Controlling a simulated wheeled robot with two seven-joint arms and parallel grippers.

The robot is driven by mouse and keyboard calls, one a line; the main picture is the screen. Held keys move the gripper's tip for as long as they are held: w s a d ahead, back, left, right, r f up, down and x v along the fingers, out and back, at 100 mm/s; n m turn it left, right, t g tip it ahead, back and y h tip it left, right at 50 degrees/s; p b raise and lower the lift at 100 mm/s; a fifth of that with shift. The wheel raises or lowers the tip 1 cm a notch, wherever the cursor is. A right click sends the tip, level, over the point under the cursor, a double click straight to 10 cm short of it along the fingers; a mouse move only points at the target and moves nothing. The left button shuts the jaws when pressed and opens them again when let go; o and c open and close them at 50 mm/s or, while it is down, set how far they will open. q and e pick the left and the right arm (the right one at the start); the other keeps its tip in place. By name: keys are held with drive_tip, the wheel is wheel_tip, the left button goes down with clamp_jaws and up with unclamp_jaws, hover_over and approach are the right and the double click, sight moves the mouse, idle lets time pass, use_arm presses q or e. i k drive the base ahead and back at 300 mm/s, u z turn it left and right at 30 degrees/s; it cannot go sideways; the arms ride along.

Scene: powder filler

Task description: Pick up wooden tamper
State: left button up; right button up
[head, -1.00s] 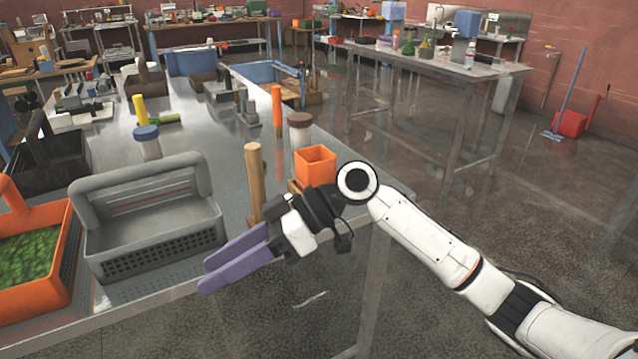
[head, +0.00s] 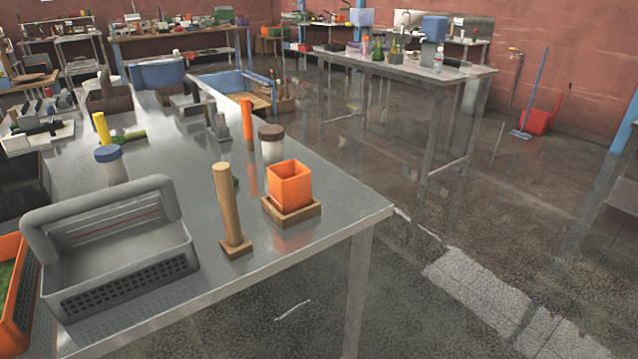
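The wooden tamper (head: 230,205) stands upright on the metal table, near its front edge. It is a light wooden cylinder on a small square wooden base (head: 236,249). Just right of it, an orange square cup (head: 290,185) sits on a wooden block (head: 291,212). Neither of my grippers is in the head view now, and nothing is touching the tamper.
A grey basket (head: 120,240) stands left of the tamper, with an orange bin (head: 14,290) at the far left edge. Behind are a brown-lidded jar (head: 271,147), an orange cylinder (head: 248,124) and a blue-lidded jar (head: 110,165). The table's front right corner is clear.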

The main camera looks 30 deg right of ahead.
sight(237, 245)
drive_tip(key=z, duration=0.55)
drive_tip(key=i, duration=0.85)
drive_tip(key=z, duration=0.15)
